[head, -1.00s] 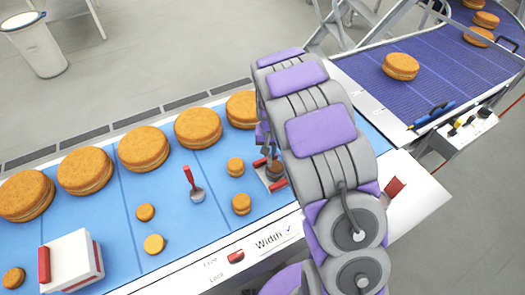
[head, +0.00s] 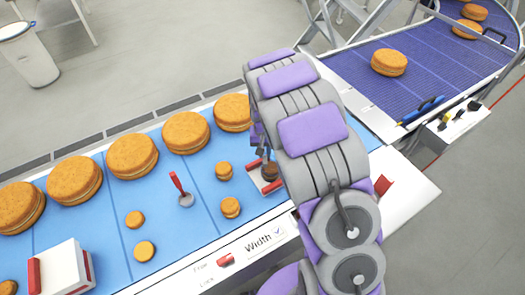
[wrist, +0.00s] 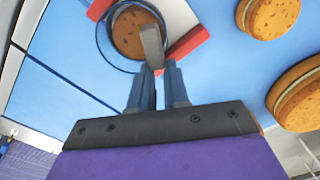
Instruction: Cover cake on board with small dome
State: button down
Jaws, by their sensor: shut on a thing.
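A small brown cake (head: 270,170) sits on a white board (head: 263,186) with red ends on the blue belt, partly hidden behind my arm. In the wrist view, the cake (wrist: 134,32) shows inside a dark round rim of a clear dome (wrist: 104,50). A grey handle (wrist: 152,46) rises from the dome between my fingertips. My gripper (wrist: 157,68) is shut on this handle, over the board's near side. The rim looks to be around the cake; I cannot tell whether it touches the board. In the head view my arm hides most of the gripper.
Large cakes (head: 133,156) line the belt's far side. Small cakes (head: 230,207) and a red-handled tool (head: 180,189) lie left of the board. A white box (head: 64,268) with red parts stands at lower left. A purple conveyor (head: 420,75) carries more cakes.

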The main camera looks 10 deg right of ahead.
jog(key=shift+a, duration=1.15)
jog(key=c, duration=1.4)
grip_release()
jog(key=shift+a, duration=0.5)
jog(key=o, duration=0.3)
jog(key=shift+d, duration=0.55)
jog(key=shift+o, duration=0.7)
jog(key=shift+d, duration=0.85)
jog(key=o, duration=0.3)
jog(key=shift+a, duration=0.55)
jog(key=shift+o, duration=0.6)
jog(key=shift+a, duration=0.65)
notch_tip(320, 180, up, 7)
jog(key=p, duration=0.2)
jog(key=shift+d, duration=0.25)
